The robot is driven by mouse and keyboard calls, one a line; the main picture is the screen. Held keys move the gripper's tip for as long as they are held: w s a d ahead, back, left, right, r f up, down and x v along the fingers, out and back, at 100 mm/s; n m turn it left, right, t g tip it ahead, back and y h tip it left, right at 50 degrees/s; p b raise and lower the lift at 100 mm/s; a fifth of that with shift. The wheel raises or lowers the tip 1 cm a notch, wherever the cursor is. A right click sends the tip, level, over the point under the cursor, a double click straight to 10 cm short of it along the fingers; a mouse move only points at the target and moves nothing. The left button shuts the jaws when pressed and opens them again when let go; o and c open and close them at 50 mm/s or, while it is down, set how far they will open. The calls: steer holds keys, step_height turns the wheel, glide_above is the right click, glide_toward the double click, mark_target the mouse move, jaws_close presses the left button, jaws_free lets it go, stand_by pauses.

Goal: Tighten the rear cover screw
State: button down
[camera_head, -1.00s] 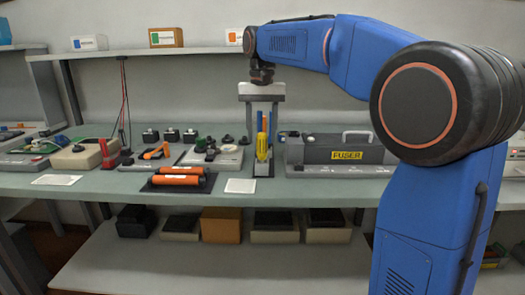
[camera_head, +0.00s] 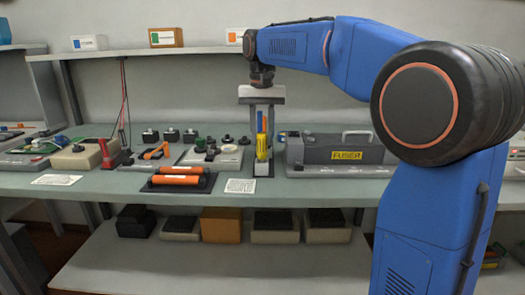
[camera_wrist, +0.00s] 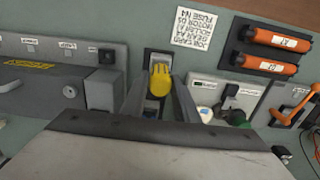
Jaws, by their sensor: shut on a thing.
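My gripper (camera_head: 262,155) points straight down over the bench. Its two grey fingers are shut on a yellow-handled tool (camera_head: 262,146), which stands upright at the bench's middle. In the wrist view the yellow handle (camera_wrist: 160,79) sits between the fingertips (camera_wrist: 159,84); its lower end is hidden. Blue and orange handles show just behind it in the head view. To the right is the grey fuser unit (camera_head: 305,155) with a carry handle and yellow FUSER label. A small round metal fitting shows on the unit (camera_wrist: 69,91) in the wrist view; I cannot tell if it is the screw.
Left of my gripper are a dark tray with two orange rollers (camera_head: 180,170), a grey board with knobs (camera_head: 215,160) and a white printed card (camera_head: 240,186). A shelf (camera_head: 200,53) with small boxes runs behind. The bench front (camera_head: 330,188) is clear.

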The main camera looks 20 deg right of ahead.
steer(key=shift+r, duration=1.05)
stand_by(0.9)
steer(key=shift+r, duration=2.45)
